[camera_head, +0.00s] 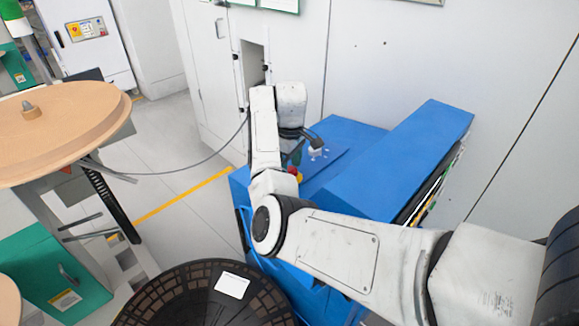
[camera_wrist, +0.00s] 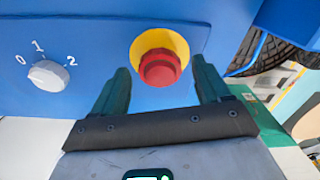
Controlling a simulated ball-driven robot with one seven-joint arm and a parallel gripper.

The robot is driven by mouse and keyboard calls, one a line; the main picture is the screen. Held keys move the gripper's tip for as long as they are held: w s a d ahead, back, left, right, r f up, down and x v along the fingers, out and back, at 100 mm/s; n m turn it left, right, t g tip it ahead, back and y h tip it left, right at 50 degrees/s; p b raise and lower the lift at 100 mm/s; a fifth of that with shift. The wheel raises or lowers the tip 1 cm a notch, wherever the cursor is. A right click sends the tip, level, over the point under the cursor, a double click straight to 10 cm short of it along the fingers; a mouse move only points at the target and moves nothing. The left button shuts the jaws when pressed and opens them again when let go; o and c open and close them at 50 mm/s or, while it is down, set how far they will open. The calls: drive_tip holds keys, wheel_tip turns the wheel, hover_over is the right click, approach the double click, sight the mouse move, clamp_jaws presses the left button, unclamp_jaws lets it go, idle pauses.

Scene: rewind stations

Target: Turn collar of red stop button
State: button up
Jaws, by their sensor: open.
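The red stop button (camera_wrist: 159,68) sits on a yellow round plate (camera_wrist: 178,44) on a blue panel, in the wrist view. In the head view the red button (camera_head: 294,172) shows small beside my gripper, partly hidden by my arm. My gripper (camera_wrist: 157,85) is open in the wrist view. Its two green fingers stand left and right of the button, with a visible gap on each side. In the head view my gripper (camera_head: 297,157) is over the blue cabinet, and its fingers are mostly hidden. I cannot tell how far the fingertips are from the button.
A white rotary knob (camera_wrist: 48,75) marked 0, 1, 2 is left of the button. The blue cabinet (camera_head: 420,145) rises to the right. A large black reel (camera_head: 185,300) stands in front. A wooden disc (camera_head: 70,130) is at left. Grey floor with a yellow line (camera_head: 180,195) is open between.

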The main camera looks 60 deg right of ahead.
drive_tip(key=shift+f, duration=0.4)
drive_tip(key=shift+c, duration=0.2)
drive_tip(key=c, duration=1)
drive_tip(key=shift+r, duration=0.1)
drive_tip(key=m+p, duration=0.2)
drive_tip(key=shift+r+m, duration=0.1)
drive_tip(key=shift+m, duration=0.2)
drive_tip(key=shift+w+a+m+h+p, duration=0.1)
drive_tip(key=shift+m+h+p, duration=0.4)
drive_tip(key=shift+m+p, duration=1.15)
drive_tip(key=shift+m+b, duration=0.6)
drive_tip(key=shift+m, duration=0.05)
